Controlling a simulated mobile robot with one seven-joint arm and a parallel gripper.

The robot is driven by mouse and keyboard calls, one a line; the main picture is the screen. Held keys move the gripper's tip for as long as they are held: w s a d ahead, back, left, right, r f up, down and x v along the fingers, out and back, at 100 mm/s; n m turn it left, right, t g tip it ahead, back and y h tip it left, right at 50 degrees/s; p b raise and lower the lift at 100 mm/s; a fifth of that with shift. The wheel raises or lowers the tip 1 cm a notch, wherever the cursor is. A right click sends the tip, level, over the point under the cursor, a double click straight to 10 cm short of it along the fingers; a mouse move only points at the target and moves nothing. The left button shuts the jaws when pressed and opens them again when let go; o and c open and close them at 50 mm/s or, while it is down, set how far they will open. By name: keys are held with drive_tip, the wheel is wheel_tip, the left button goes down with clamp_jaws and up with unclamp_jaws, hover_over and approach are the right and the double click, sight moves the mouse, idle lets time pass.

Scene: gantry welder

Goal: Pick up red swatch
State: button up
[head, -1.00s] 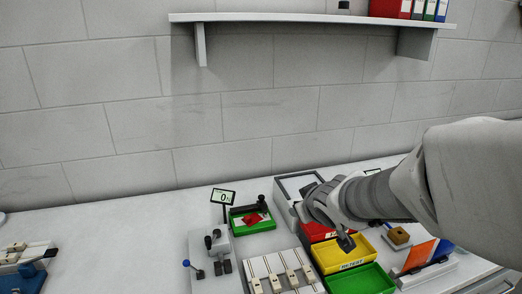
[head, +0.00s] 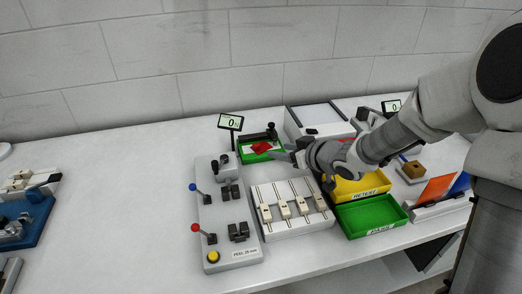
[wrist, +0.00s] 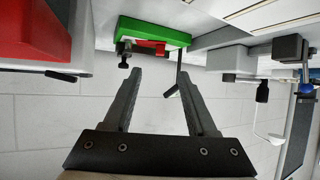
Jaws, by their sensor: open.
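The red swatch (head: 261,147) lies in a small green tray (head: 262,158) towards the back of the bench, in the head view. In the wrist view the swatch (wrist: 150,45) shows as a thin red strip against the green tray (wrist: 165,33), partly hidden by dark parts there. My gripper (head: 285,154) is just right of the tray in the head view, and its fingers point left towards it. In the wrist view my gripper (wrist: 157,78) has its two fingers spread with nothing between them. It is apart from the swatch.
A small display (head: 231,121) stands on a post beside the tray. A grey control box (head: 226,225) with levers and a slider panel (head: 291,208) stand in front. A yellow tray (head: 357,189) and a larger green tray (head: 370,216) are at right.

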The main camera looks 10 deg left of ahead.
drive_tip(key=b, duration=0.2)
approach(257, 145)
drive_tip(key=shift+w+a+f, duration=0.4)
drive_tip(key=shift+f, duration=0.2)
drive_tip(key=shift+w+a+f, duration=0.45)
drive_tip(key=shift+f, duration=0.15)
drive_tip(key=shift+r+b+x, duration=0.2)
drive_tip(key=shift+b+x, duration=0.1)
drive_tip(key=shift+x, duration=1.15)
drive_tip(key=shift+r+b+x, duration=0.2)
drive_tip(key=shift+b+x, duration=0.1)
drive_tip(key=shift+x, duration=1.1)
drive_tip(key=shift+w+a, duration=0.1)
drive_tip(key=shift+a, duration=0.1)
clamp_jaws()
